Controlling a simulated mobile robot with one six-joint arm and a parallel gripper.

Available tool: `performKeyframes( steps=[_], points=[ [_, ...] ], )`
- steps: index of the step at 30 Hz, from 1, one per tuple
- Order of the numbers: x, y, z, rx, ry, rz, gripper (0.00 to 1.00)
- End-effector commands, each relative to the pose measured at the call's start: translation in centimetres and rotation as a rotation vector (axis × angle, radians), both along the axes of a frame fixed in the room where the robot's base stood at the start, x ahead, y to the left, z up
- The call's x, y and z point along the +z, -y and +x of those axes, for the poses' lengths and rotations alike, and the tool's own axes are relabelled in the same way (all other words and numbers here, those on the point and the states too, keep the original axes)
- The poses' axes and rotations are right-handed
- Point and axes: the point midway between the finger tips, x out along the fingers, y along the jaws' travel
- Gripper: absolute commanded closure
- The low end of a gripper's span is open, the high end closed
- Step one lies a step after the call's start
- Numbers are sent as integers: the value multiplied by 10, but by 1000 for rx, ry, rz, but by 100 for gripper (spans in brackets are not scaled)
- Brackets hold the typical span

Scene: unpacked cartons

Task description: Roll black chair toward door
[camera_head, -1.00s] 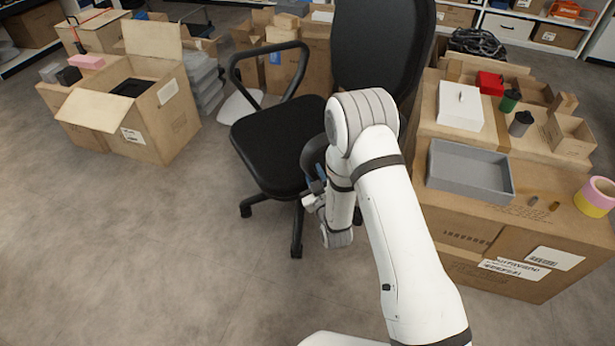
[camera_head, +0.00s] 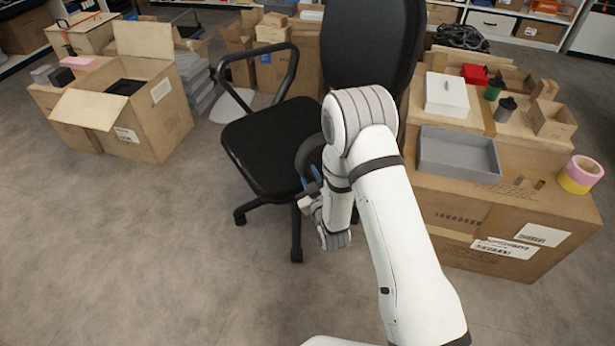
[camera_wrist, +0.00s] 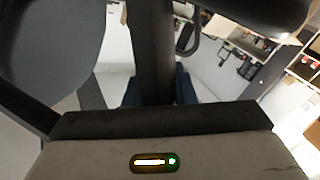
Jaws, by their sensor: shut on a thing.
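The black office chair (camera_head: 270,140) stands upright on the floor ahead, with its tall backrest (camera_head: 370,45) at the right and one armrest loop on the left. My gripper (camera_head: 314,185) is at the chair's near right side, at the near armrest, partly hidden behind my arm. In the wrist view my gripper (camera_wrist: 153,92) is shut on a dark upright bar of the chair (camera_wrist: 150,45), with a blue finger on each side. My arm hides part of the seat and the near armrest. I see no door.
Large cartons (camera_head: 500,215) stand close on the right, bearing a grey tray (camera_head: 458,155), a white box (camera_head: 446,93) and tape rolls (camera_head: 580,174). An open carton (camera_head: 150,110) stands at the left. More cartons (camera_head: 290,60) are behind the chair. The floor at front left (camera_head: 130,250) is clear.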

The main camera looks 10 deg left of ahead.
Motion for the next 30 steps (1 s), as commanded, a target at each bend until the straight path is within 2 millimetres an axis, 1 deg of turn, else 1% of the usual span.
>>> performKeyframes(
  steps=[1,2,10,17,20,23,30],
  points=[
    [-7,0,-5,4,-16,-8,100],
    [-7,0,-5,4,-16,-8,74],
    [-3,-2,-4,7,-9,-4,52],
    [-2,-2,-3,6,-5,-3,51],
    [-2,1,-8,6,-6,-3,51],
    [-2,7,-20,6,-8,-4,51],
    [-2,26,-56,6,-9,-5,51]
  ],
)
